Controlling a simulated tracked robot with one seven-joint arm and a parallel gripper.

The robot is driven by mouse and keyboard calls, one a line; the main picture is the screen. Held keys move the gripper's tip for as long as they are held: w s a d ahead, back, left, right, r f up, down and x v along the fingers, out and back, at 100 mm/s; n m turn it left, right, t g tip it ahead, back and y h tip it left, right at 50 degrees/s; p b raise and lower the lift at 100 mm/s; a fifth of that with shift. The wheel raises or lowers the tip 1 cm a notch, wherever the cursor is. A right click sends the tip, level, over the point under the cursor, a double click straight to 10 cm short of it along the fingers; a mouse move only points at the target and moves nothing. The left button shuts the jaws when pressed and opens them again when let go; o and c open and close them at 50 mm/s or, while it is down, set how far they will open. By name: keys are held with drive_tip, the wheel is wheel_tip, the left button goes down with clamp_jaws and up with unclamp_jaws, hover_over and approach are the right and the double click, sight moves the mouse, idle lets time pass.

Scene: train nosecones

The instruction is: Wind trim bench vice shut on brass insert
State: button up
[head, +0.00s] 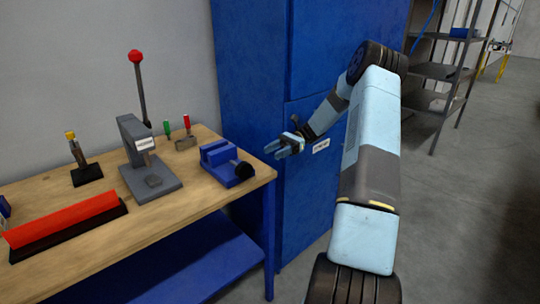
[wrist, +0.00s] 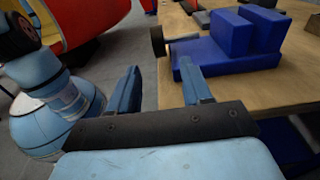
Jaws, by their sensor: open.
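The blue bench vice (head: 222,160) sits near the right end of the wooden bench in the head view, with a dark round knob (head: 244,170) on its front right side. In the wrist view the vice (wrist: 228,55) stands at the bench edge, with its knob (wrist: 157,41) toward the left. I cannot make out a brass insert between its jaws. My gripper (head: 272,151) is open and empty, to the right of the vice and apart from it. Its two fingers (wrist: 160,88) point toward the bench edge in the wrist view, with the vice beyond the right finger.
On the bench (head: 205,215) stand a grey arbor press (head: 140,155) with a red-knobbed lever, red and green handled tools (head: 182,135), and a red bar (head: 65,222). A blue cabinet (head: 300,60) stands behind my arm.

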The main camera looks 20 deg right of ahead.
idle(0.3)
drive_tip(key=s+a+r+n+t+h, duration=0.1)
drive_tip(key=s+a+r+n+h, duration=0.4)
drive_tip(key=s+a+r+h, duration=0.55)
drive_tip(key=s+a+r+n+t+h, duration=0.2)
drive_tip(key=s+r+n+t+h, duration=0.15)
drive_tip(key=s+r, duration=0.35)
drive_tip(key=s+a+r+n+t+h, duration=0.1)
drive_tip(key=s+r+n+t+h, duration=0.25)
drive_tip(key=s, duration=0.65)
drive_tip(key=m+g+y, duration=0.1)
drive_tip(key=m+g, duration=0.2)
drive_tip(key=m, duration=0.9)
hover_over(240, 165)
wheel_tip(240, 165, down, 8)
wheel_tip(240, 165, down, 14)
drive_tip(key=shift+f, duration=0.1)
